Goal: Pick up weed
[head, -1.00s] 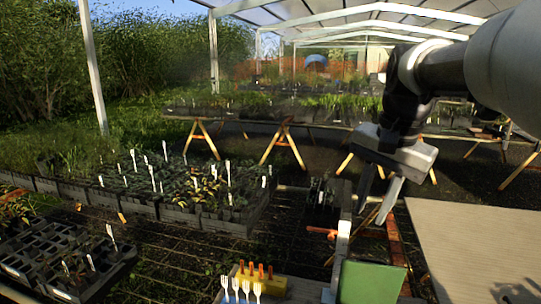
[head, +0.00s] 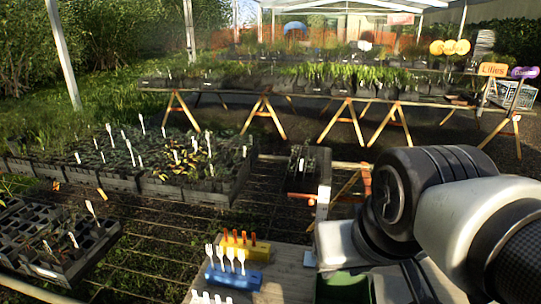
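I cannot single out a weed in the head view; many small plants grow in the trays and on the ground. Trays of seedlings (head: 120,185) with white labels lie on the rails at left. My gripper (head: 395,283) is low at the bottom right, over the wooden tabletop area and close to the green container (head: 343,287). My own arm covers much of it, and the bottom edge of the picture cuts it off. I cannot see its fingertips clearly, nor whether it holds anything.
Plant benches on trestles (head: 265,110) stand behind. A dark tray (head: 45,243) lies at lower left.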

